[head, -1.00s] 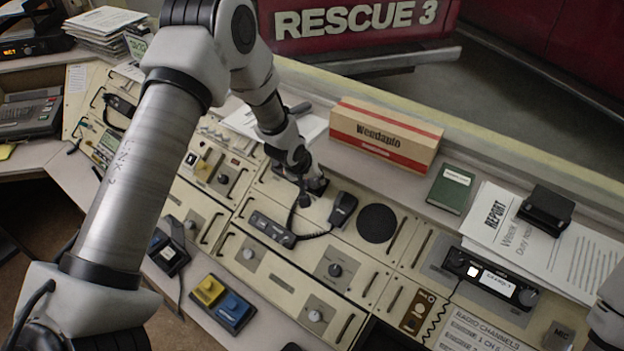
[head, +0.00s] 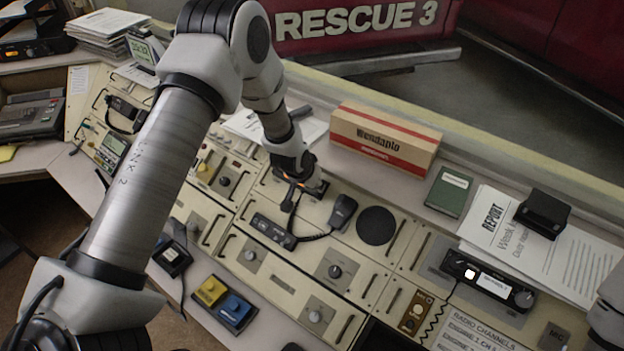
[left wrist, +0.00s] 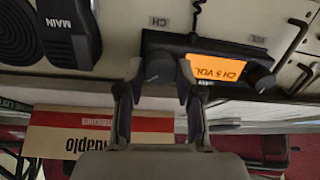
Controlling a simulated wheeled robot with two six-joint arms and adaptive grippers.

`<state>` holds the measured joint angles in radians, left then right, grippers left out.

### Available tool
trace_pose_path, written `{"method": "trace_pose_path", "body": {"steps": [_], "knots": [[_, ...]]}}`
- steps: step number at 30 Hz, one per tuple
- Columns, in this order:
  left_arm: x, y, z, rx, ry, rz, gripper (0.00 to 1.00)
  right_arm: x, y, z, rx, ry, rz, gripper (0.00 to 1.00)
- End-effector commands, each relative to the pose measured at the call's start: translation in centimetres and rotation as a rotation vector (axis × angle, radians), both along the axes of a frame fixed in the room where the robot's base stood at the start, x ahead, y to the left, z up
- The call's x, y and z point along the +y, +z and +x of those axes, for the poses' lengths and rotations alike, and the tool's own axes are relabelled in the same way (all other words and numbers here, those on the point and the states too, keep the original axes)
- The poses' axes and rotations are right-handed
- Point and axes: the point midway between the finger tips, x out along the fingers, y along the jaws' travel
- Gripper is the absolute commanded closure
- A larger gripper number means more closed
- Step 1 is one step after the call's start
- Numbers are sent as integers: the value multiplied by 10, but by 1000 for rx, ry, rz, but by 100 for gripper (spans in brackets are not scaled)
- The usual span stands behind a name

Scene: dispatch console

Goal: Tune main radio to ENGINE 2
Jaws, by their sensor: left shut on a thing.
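In the left wrist view, the black main radio (left wrist: 215,45) has an orange display (left wrist: 215,68) reading "CH 5 VOL", upside down in this view. My left gripper (left wrist: 160,88) is shut on the channel knob (left wrist: 158,68), beside the display. In the head view, my left gripper (head: 290,200) is low over the console and hides most of the radio. A hand microphone marked MAIN (left wrist: 68,35) lies beside the radio. A radio channels card (head: 460,330) is cut off at the bottom of the head view.
A Wendaplo box (head: 384,140) stands behind the console, near the left gripper. A black handset-like unit (head: 272,231) with a cord lies in front. A round speaker (head: 377,225) and a second radio (head: 488,282) are to the right.

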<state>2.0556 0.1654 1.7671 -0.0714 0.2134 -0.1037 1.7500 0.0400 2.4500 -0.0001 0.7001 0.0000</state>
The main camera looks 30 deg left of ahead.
Motion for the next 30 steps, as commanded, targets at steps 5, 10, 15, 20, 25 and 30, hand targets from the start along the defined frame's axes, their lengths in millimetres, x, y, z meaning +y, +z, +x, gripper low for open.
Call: {"method": "trace_pose_path", "body": {"steps": [5, 10, 15, 20, 25, 30], "knots": [[-1, 0, -2, -6, -140, 90, 99, 0, 12, 0, 0, 0, 0, 60], [-1, -1, -2, -18, -277, 177, 99, 0, 18, 0, 0, 0, 0, 60], [-1, -2, -3, -29, -398, 255, 99, 0, 22, 0, 0, 0, 0, 60], [-1, -3, -3, -37, -488, 314, 99, 0, 24, 0, 0, 0, 0, 60], [-1, -3, -3, -43, -556, 356, 99, 0, 25, 0, 0, 0, 0, 60], [-1, -4, -4, -46, -590, 378, 99, 0, 25, 0, 0, 0, 0, 60]]}}
